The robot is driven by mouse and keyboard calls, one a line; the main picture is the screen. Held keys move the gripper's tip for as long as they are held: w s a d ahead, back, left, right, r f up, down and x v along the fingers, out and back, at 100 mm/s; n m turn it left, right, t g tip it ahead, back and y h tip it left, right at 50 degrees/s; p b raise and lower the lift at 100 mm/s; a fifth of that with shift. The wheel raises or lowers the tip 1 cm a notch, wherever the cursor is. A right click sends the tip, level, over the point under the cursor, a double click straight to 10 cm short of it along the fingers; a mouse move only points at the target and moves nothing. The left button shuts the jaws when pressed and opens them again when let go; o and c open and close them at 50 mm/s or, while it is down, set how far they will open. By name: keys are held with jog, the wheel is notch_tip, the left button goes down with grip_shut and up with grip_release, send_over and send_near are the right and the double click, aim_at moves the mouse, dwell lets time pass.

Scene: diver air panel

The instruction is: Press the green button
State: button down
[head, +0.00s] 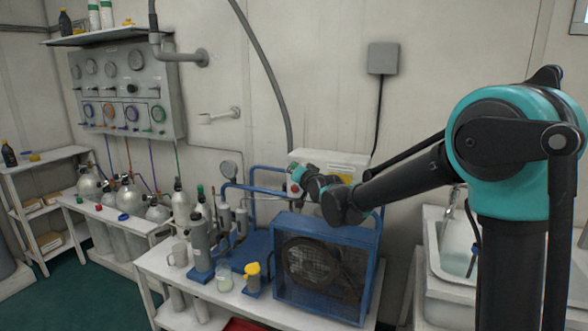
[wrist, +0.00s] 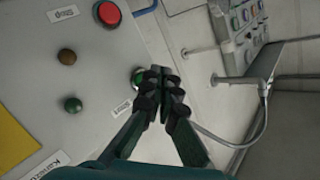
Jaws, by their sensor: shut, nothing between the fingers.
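The green button (wrist: 137,76) is on the pale control box face (wrist: 110,55) in the wrist view, partly hidden behind my gripper's fingertips. My gripper (wrist: 160,78) is shut and empty, with its tips overlapping the button's right edge in the picture. I cannot tell whether the tips touch it. A larger red button (wrist: 109,13) sits above and to the left on the same face. In the head view the control box (head: 345,158) is on the back wall side, above the blue-framed compressor. My wrist there hides most of the box's front, and the green button does not show.
A brown lamp (wrist: 67,57) and a dark green round part (wrist: 73,104) are also on the box face. The blue compressor cage (head: 328,266) stands below my arm. A gauge panel (head: 128,85) hangs at the left. A sink (head: 450,250) is at the right.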

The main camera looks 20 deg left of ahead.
jog(key=shift+w, duration=0.2)
jog(key=shift+w, duration=0.25)
